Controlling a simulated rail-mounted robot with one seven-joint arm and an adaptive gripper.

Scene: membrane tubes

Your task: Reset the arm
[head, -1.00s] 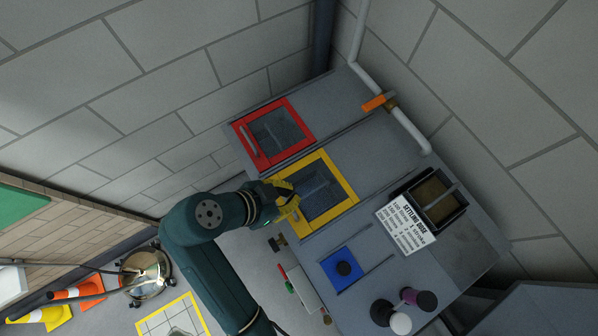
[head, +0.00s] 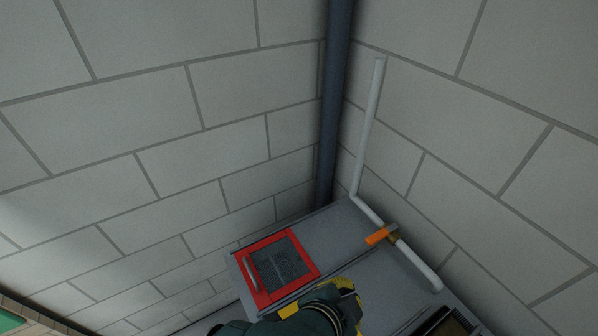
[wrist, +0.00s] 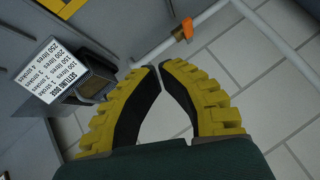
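My gripper (head: 340,292) shows at the bottom of the head view, its yellow fingers above the grey bench beside the red-framed hatch. My dark green arm below it is mostly cut off by the picture edge. In the wrist view my gripper (wrist: 157,67) has its ribbed yellow fingers with black pads meeting, or nearly meeting, at the tips. A lens-shaped gap lies between the pads behind the tips, and nothing is held there.
The red-framed hatch (head: 277,268) and a white pipe (head: 369,125) with an orange-handled valve (head: 380,235) are near my gripper. The settling dose sign (wrist: 50,73) stands beside a dark open box (wrist: 93,82). Block walls rise behind the bench.

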